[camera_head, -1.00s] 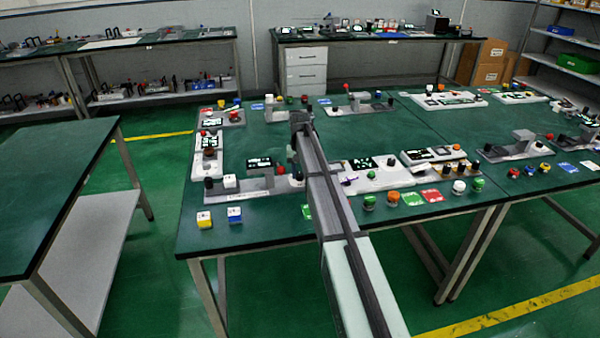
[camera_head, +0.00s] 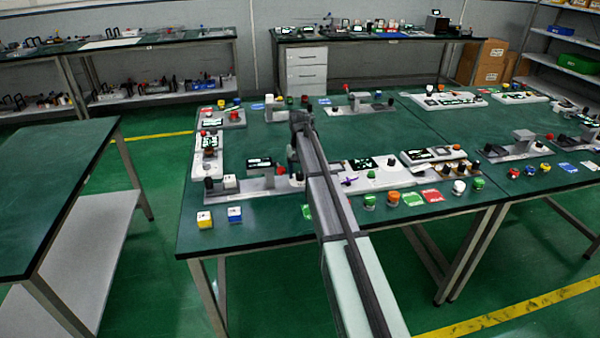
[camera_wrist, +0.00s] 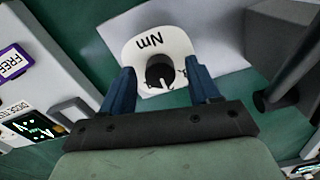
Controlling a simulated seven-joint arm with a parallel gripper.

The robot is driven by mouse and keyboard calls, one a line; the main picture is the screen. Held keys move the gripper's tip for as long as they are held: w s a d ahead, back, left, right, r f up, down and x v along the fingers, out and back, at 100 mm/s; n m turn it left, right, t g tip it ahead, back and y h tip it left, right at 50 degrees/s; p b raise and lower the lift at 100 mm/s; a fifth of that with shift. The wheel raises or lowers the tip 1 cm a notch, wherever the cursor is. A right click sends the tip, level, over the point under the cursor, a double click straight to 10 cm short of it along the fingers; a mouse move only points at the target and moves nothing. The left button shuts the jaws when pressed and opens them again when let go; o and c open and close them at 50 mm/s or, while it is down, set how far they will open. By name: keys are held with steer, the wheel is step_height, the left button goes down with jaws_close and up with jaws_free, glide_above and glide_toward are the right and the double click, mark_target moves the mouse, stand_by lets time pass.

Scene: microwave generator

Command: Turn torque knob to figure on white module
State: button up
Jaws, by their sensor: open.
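In the wrist view, a black round torque knob (camera_wrist: 160,72) with a white pointer line stands on a small white module (camera_wrist: 143,43) marked "Nm". The scale marks beside the knob are partly hidden by the fingers. My gripper (camera_wrist: 160,70) is open, with one blue finger on each side of the knob. Whether the fingers touch the knob cannot be told. In the head view, my arm covers the gripper's fingers, and I cannot make out the knob there.
In the wrist view, a grey block (camera_wrist: 285,45) stands at right, and a device with a purple-framed "FREE" label (camera_wrist: 14,62) and a lit screen (camera_wrist: 30,125) at left. The green table (camera_head: 260,215) holds several modules, knobs and small blocks around my arm.

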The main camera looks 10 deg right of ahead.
mark_target(300, 174)
step_height(300, 174, up, 14)
stand_by(0.7)
